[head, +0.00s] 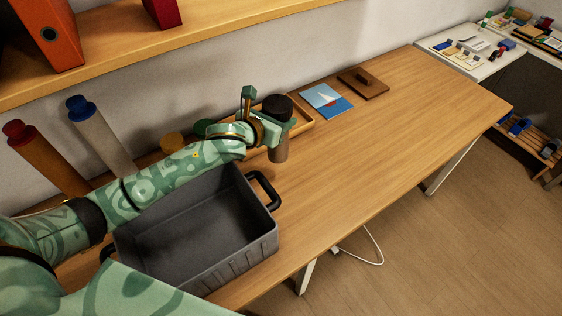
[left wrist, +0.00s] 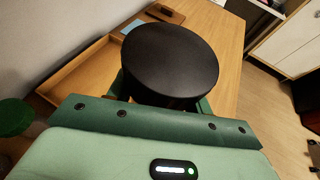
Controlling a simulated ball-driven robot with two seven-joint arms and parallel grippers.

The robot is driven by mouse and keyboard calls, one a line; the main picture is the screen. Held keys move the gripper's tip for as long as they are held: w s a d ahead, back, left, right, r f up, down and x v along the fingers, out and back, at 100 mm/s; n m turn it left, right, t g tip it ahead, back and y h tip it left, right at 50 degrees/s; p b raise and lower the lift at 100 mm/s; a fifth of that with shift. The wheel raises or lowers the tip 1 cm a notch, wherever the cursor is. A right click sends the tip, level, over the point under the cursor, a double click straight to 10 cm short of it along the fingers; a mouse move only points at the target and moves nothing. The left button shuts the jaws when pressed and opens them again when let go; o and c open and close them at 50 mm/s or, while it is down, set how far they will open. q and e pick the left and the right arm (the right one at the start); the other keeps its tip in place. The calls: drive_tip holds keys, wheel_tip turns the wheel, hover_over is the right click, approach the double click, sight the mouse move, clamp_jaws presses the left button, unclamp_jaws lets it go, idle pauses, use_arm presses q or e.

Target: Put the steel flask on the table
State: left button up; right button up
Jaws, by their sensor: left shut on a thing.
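The steel flask (head: 279,151) has a dark round cap and a brownish metal body. It is upright in my left gripper (head: 280,133), which is shut on it just below the cap. The flask is over the wooden table (head: 350,165), right of the grey crate; I cannot tell whether its base touches the tabletop. In the left wrist view, the black cap (left wrist: 170,58) fills the middle and hides most of the body and the fingertips. My right gripper is not in view.
An open grey crate (head: 268,247) with black handles stands at the front left. Behind the flask are a shallow wooden tray (head: 301,127), a blue picture card (head: 320,94) and a brown wooden board (head: 376,90). A shelf (head: 120,61) overhangs the back left. The table's right half is clear.

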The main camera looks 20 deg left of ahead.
use_arm(q)
wheel_tip(320, 180, down, 9)
drive_tip(key=b, duration=0.3)
drive_tip(key=shift+s, duration=0.1)
drive_tip(key=shift+f, duration=0.2)
drive_tip(key=o, duration=1.5)
drive_tip(key=shift+o, duration=0.2)
drive_tip(key=shift+s+r, duration=0.2)
drive_tip(key=shift+s, duration=0.05)
drive_tip(key=p+v, duration=0.3)
drive_tip(key=v, duration=0.8)
drive_tip(key=shift+s, duration=0.25)
